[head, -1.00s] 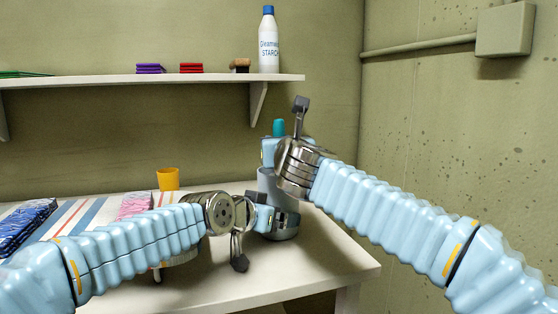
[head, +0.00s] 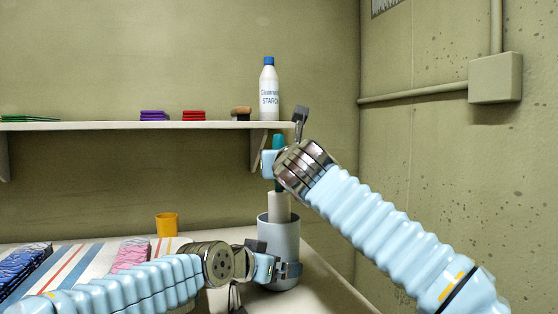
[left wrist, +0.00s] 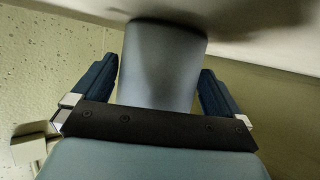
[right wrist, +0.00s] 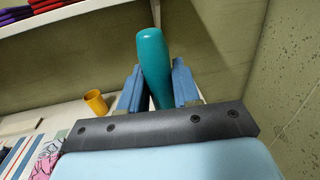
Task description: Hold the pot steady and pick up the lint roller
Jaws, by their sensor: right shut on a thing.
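The grey-blue pot (head: 279,234) stands upright on the table. My left gripper (head: 277,270) has a finger on each side of it, seemingly touching; in the left wrist view the pot (left wrist: 160,75) fills the space between the fingers. The lint roller (head: 279,206) is upright, with its white roll down and teal handle up. The roll's lower end is hidden behind the pot's rim, at or inside the mouth. My right gripper (head: 272,162) is shut on the teal handle, which also shows between the fingers in the right wrist view (right wrist: 154,65).
A shelf (head: 80,126) above the table holds a starch bottle (head: 269,92), a brush (head: 241,113) and folded cloths. An orange cup (head: 167,225) and patterned cloths (head: 131,254) are at the left on a striped cover. A wall closes the right side.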

